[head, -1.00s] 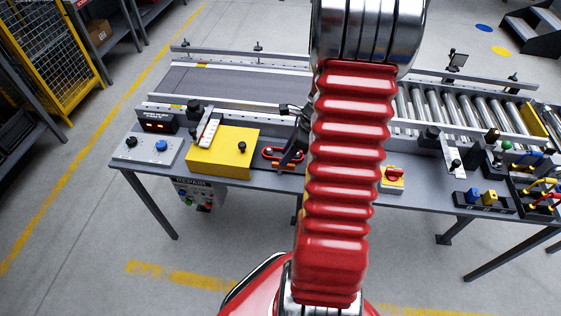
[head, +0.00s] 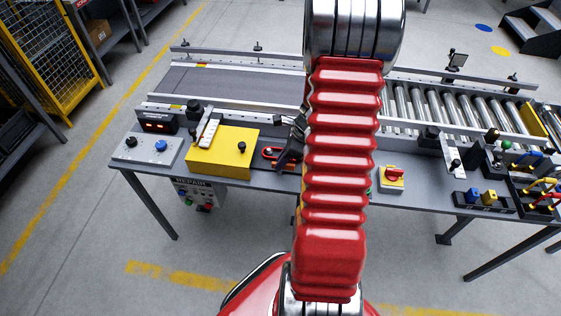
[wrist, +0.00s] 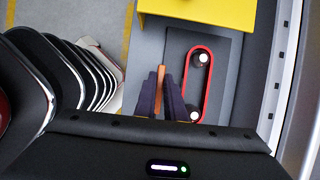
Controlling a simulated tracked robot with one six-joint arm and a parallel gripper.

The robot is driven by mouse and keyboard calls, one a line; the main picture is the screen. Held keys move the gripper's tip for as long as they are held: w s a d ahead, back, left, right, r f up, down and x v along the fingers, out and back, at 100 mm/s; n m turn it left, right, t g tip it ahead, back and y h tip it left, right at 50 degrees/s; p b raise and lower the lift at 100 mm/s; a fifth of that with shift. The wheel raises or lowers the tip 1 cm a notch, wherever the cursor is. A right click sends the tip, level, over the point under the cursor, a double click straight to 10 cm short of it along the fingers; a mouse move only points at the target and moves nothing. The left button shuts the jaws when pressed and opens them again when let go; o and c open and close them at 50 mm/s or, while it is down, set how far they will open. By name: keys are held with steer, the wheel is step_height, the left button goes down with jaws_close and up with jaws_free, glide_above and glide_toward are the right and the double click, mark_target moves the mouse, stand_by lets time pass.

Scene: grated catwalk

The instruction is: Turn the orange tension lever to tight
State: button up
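The orange tension lever (wrist: 160,78) shows as a narrow strip between the dark fingers of my gripper (wrist: 163,97) in the wrist view. The fingers lie close on both sides of it with no clear gap, and they hide its lower part. To its right is a red oblong loop (wrist: 209,78) around two dark posts with pale tops. In the head view my gripper (head: 288,157) is down at the bench top, just right of the red loop (head: 268,152). My arm hides the area to its right, and the lever cannot be made out there.
A yellow box (head: 222,152) stands left of the loop; its edge also shows in the wrist view (wrist: 200,12). The conveyor rail (head: 250,108) runs behind. Open floor lies in front.

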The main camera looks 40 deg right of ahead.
jaws_close()
steer(key=shift+a, duration=0.3)
steer(key=shift+d, duration=0.15)
